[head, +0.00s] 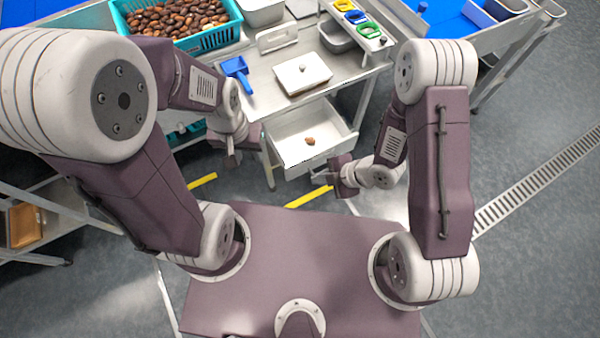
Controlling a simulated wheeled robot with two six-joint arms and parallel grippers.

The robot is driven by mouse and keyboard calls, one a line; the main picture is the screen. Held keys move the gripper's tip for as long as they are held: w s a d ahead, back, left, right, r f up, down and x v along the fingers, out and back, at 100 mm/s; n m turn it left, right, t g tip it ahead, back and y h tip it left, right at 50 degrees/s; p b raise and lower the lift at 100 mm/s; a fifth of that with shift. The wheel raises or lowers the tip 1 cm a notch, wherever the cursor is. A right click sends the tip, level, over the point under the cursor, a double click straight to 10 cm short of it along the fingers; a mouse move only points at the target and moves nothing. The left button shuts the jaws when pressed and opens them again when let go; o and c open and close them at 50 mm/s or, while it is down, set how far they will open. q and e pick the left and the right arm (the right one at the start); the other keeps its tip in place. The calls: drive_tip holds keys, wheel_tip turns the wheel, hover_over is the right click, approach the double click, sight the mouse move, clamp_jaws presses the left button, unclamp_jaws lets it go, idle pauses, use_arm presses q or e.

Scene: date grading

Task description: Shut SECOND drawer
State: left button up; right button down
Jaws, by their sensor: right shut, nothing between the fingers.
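A white drawer (282,131) stands pulled out toward me below the steel worktable. A brown date (310,141) lies inside it. No label is readable, so I cannot tell from marking whether it is the SECOND drawer. My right gripper (319,184) is shut and empty, on the near side of the drawer front, at its right half. I cannot tell whether it touches the front. My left gripper (232,157) hangs to the left of the drawer, apart from it. Its fingers are small and seen from above, so their opening is unclear.
On the worktable (262,82) are a teal crate (203,42) of dates, a blue scoop (237,72), a white square plate (290,84) and a rack (372,43) with blue, yellow and green rings. A shelf unit stands at left. Floor to the right is clear.

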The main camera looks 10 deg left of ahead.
drive_tip(key=shift+w+a+f, duration=0.75)
drive_tip(key=shift+a+f, duration=0.15)
drive_tip(key=shift+a, duration=0.15)
drive_tip(key=shift+w+a+f, duration=0.7)
drive_tip(key=shift+a+f, duration=0.2)
drive_tip(key=shift+a, duration=0.1)
drive_tip(key=shift+w+a+f, duration=0.75)
drive_tip(key=shift+a+f, duration=0.15)
drive_tip(key=shift+a, duration=0.15)
